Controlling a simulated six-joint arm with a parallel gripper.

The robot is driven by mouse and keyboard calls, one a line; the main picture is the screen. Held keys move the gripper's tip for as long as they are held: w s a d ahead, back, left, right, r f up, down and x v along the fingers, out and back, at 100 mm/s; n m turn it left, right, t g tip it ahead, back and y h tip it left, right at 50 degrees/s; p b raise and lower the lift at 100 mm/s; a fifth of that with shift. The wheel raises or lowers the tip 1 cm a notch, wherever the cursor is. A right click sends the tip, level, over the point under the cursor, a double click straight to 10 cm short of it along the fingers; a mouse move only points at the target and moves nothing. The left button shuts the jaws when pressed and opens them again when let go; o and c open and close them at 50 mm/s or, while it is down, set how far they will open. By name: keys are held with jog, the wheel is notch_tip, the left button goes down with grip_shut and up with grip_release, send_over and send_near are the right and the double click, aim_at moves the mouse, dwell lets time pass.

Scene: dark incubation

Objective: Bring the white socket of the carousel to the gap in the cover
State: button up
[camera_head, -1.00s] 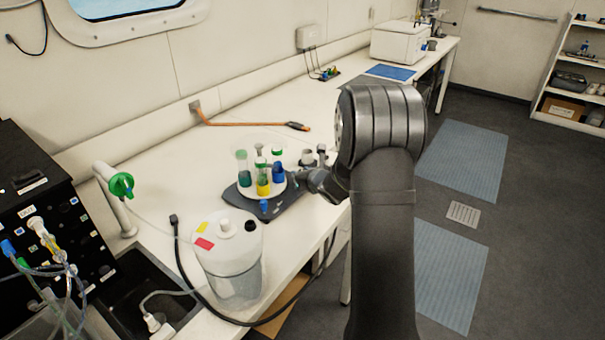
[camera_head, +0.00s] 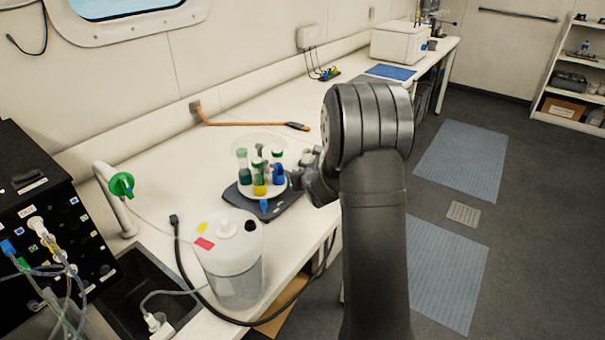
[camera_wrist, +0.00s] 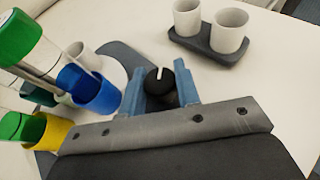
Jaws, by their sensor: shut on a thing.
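My gripper (camera_wrist: 160,92) has its blue fingers shut on a black knob (camera_wrist: 159,76) with a white mark, in the wrist view. The carousel (camera_head: 263,192) stands on a dark base (camera_head: 287,203) and carries green-capped tubes. A blue socket (camera_wrist: 97,92) and a yellow socket (camera_wrist: 56,137) lie left of my gripper in the wrist view. A pale, whitish socket (camera_wrist: 80,62) shows partly behind the blue one. I cannot make out the cover's gap.
Two white cups (camera_wrist: 229,30) stand in a dark holder (camera_wrist: 207,48) beyond my gripper. A white canister (camera_head: 228,265) stands at the bench's front, with a black cable beside it. The bench behind the carousel is mostly clear, apart from an orange cable (camera_head: 245,123).

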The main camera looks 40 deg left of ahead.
jog(key=o, duration=1)
jog(key=v, duration=1.7)
jog(key=shift+s+d, duration=0.1)
jog(key=shift+d, duration=0.1)
